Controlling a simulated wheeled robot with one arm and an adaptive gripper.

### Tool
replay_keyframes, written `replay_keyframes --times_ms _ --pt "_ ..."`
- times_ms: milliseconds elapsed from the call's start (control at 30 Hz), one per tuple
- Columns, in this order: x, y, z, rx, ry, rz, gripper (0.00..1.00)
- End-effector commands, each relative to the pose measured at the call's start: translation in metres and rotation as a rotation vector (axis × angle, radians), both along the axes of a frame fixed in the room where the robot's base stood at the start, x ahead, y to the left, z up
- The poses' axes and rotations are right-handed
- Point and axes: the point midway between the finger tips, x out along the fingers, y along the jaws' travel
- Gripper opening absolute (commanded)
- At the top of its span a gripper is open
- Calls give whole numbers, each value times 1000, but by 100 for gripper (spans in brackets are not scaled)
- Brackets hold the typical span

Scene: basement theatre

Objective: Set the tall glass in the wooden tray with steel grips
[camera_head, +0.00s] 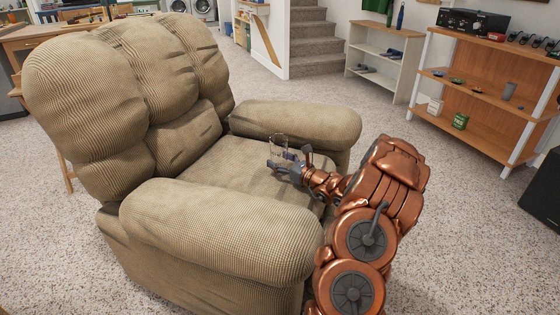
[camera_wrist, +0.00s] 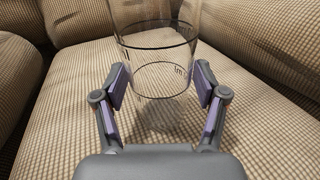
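The tall glass (camera_head: 279,147) is clear and stands upright at or just above the seat of the beige armchair. In the wrist view the glass (camera_wrist: 156,55) lies between my finger pads at the top middle, with its top cut off by the frame edge. My gripper (camera_head: 288,164) reaches over the seat from the right; in the wrist view my gripper (camera_wrist: 160,84) has a finger on each side of the glass, close to its wall. I cannot tell whether the pads press on it. I see no wooden tray with steel grips in either view.
The ribbed armchair (camera_head: 215,215) has thick arms and a tall back around the seat. An orange wooden shelf unit (camera_head: 478,100) with small items stands at the right, beside a white shelf (camera_head: 383,62). A workbench (camera_head: 40,32) is at the far left. Speckled floor lies open between.

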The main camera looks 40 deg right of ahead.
Motion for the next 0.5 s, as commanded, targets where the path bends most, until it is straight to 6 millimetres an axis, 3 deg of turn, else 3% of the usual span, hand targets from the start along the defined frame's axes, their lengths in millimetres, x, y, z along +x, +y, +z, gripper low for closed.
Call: replay_keyframes --times_ms 500 --pt "-3 -2 3 1 0 -3 83"
